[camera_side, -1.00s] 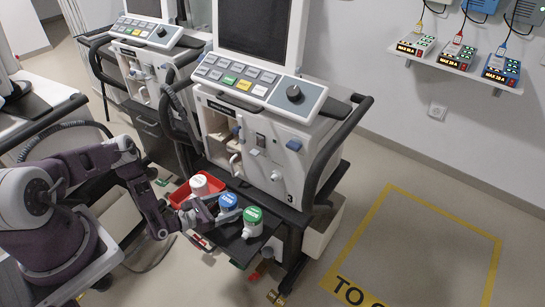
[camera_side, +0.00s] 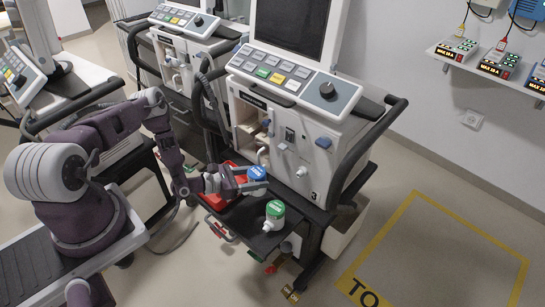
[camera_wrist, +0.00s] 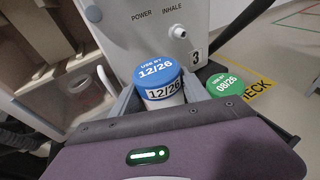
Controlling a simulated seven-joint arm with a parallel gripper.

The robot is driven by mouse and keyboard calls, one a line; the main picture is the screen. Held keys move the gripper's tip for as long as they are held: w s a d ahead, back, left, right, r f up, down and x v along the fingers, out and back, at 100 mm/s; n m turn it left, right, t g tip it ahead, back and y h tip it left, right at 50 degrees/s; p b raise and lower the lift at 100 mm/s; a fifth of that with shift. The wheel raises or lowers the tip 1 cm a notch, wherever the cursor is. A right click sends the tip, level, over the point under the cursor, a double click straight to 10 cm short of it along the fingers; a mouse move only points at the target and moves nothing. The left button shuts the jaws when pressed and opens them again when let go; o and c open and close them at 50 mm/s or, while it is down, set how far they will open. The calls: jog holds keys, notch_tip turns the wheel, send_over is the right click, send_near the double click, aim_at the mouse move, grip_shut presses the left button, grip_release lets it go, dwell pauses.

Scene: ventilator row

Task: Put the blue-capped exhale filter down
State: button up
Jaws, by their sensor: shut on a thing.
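The blue-capped exhale filter (camera_side: 257,174) is between the fingers of my gripper (camera_side: 250,184), which is shut on it. It looks upright in the side view, above the dark shelf of ventilator 3. In the wrist view the filter (camera_wrist: 158,80) shows its blue lid and date label "12/26", with my fingers (camera_wrist: 160,98) on either side. A green-capped filter (camera_side: 274,209) stands on the shelf to the right; its lid (camera_wrist: 225,86) also shows in the wrist view, dated 08/26. The filter's underside and its gap to the shelf are hidden.
A red tray (camera_side: 213,201) lies at the shelf's left, partly behind my gripper. The ventilator (camera_side: 300,140) rises behind, with a black handle rail at right. Bare dark shelf (camera_side: 240,222) shows in front. A yellow floor marking lies to the right.

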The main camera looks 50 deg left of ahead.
jog(key=r+h, duration=0.1)
jog(key=r, duration=0.3)
jog(key=w+r+m+g, duration=0.1)
jog(key=r, duration=0.3)
jog(key=r+m+h, duration=0.1)
jog(key=r, duration=0.3)
jog(key=shift+w+d+r+h, duration=0.1)
jog(key=shift+w+d+h, duration=0.2)
jog(key=shift+d, duration=0.1)
jog(key=s+d+r+m+g+h, duration=0.2)
jog(key=s+d+r, duration=0.1)
jog(key=r, duration=0.5)
jog(key=s+d+r+m+g+h, duration=0.2)
jog(key=s+d+r, duration=0.15)
jog(key=r, duration=0.55)
jog(key=a+f+n+t+y, duration=0.35)
jog(key=a+f, duration=0.55)
jog(key=a, duration=0.4)
jog(key=a+f+n+t+y, duration=0.2)
jog(key=a+f+n+y, duration=0.25)
jog(key=a+f, duration=0.65)
jog(key=w+d+r, duration=0.1)
jog(key=w+d, duration=0.1)
jog(key=w, duration=1.5)
jog(key=shift+d+y, duration=0.3)
jog(key=shift+w, duration=0.1)
jog(key=o, duration=1.4)
jog(key=shift+f, duration=0.1)
jog(key=shift+c, duration=0.2)
